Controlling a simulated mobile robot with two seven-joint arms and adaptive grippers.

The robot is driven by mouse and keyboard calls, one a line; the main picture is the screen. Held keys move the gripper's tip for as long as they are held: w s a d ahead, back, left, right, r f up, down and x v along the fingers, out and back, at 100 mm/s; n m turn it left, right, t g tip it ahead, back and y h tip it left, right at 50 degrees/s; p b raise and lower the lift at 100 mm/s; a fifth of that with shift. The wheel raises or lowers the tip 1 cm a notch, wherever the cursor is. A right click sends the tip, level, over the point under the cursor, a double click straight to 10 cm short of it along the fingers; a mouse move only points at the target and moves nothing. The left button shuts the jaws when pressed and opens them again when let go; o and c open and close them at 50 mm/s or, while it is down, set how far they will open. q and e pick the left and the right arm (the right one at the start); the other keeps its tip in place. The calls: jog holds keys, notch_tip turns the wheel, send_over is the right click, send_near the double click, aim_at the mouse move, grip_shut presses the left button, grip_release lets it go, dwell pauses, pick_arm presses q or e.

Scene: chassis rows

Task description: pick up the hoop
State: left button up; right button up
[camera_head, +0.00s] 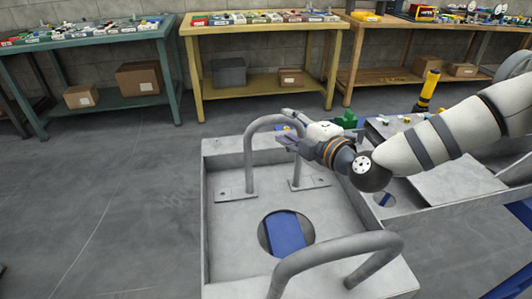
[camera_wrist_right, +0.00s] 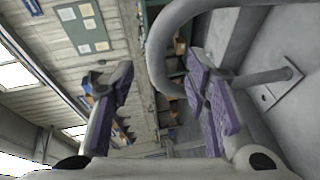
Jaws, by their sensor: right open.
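A grey tubular hoop (camera_head: 248,152) stands upright on two foot plates at the back of a grey metal chassis tray (camera_head: 222,245). My right gripper (camera_head: 288,128) is open beside the upper right part of this hoop. In the right wrist view the hoop (camera_wrist_right: 158,45) curves close past the right-hand finger of my right gripper (camera_wrist_right: 155,85), which covers part of it. I cannot tell whether the tube lies between the fingers. A second, similar hoop (camera_head: 325,252) stands at the front of the tray. My left gripper is not in view.
The tray has a round hole with a blue part (camera_head: 286,232) showing through. Another chassis section (camera_head: 455,180) lies under my right arm. A yellow and black post (camera_head: 427,92) stands behind. Workbenches line the wall; grey floor (camera_head: 120,200) is clear at left.

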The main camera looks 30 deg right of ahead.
aim_at(277, 120)
jog(key=w, duration=0.3)
jog(key=w+a+f+b, duration=0.1)
jog(key=shift+w, duration=0.65)
jog(key=shift+r, duration=0.25)
grip_shut()
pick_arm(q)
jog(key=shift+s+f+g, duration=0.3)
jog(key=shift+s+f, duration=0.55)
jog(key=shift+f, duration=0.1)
pick_arm(e)
jog(key=shift+r, duration=0.1)
